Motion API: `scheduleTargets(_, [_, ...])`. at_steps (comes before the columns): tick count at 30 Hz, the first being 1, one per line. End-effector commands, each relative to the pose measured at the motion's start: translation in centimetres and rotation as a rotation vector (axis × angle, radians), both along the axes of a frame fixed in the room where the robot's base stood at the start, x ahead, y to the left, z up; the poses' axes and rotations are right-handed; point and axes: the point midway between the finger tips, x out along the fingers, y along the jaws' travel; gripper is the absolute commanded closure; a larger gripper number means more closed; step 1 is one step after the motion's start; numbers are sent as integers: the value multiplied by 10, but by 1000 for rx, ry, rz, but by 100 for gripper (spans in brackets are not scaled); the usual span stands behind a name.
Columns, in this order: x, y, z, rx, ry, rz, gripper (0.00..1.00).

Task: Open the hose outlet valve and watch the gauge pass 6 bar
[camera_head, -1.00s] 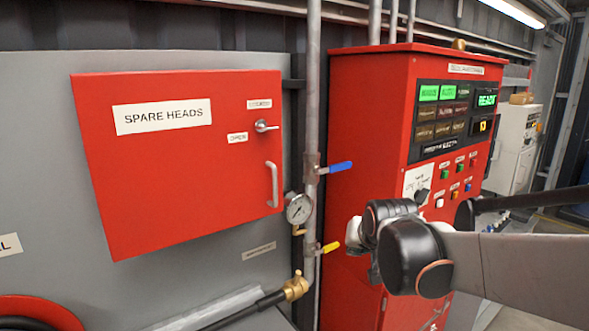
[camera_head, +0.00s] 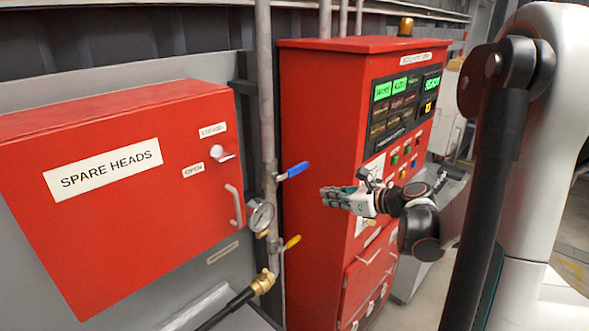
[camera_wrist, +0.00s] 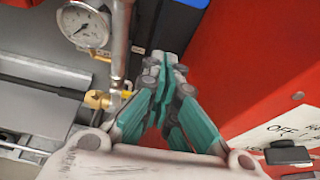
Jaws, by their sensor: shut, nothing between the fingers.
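A vertical grey pipe (camera_head: 267,110) carries a blue valve lever (camera_head: 293,171), which points right and slightly up. Lower on the pipe is a yellow valve lever (camera_head: 291,243), also pointing right. A round white-faced gauge (camera_head: 261,215) sits between them on the pipe's left; it shows in the wrist view (camera_wrist: 85,27), but its numbers are too small to read. A brass hose fitting (camera_head: 262,282) holds a black hose below. My gripper (camera_head: 327,196) is shut and empty, right of the pipe and apart from both levers. In the wrist view its fingertips (camera_wrist: 165,67) meet.
A red SPARE HEADS box (camera_head: 110,180) with a handle juts out left of the pipe. A red control cabinet (camera_head: 318,130) with lit green displays stands close behind my gripper. Open space lies between the pipe and my fingertips.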

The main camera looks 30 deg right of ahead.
Motion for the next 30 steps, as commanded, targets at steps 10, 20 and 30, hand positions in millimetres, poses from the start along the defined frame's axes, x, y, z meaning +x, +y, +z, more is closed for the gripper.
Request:
scheduleTargets(10, [-2,-4,5,57,-6,-18,100])
scheduleTargets(20, [16,3,-2,55,-5,-15,100])
scheduleTargets(30, [72,23,-22,54,-6,-15,100])
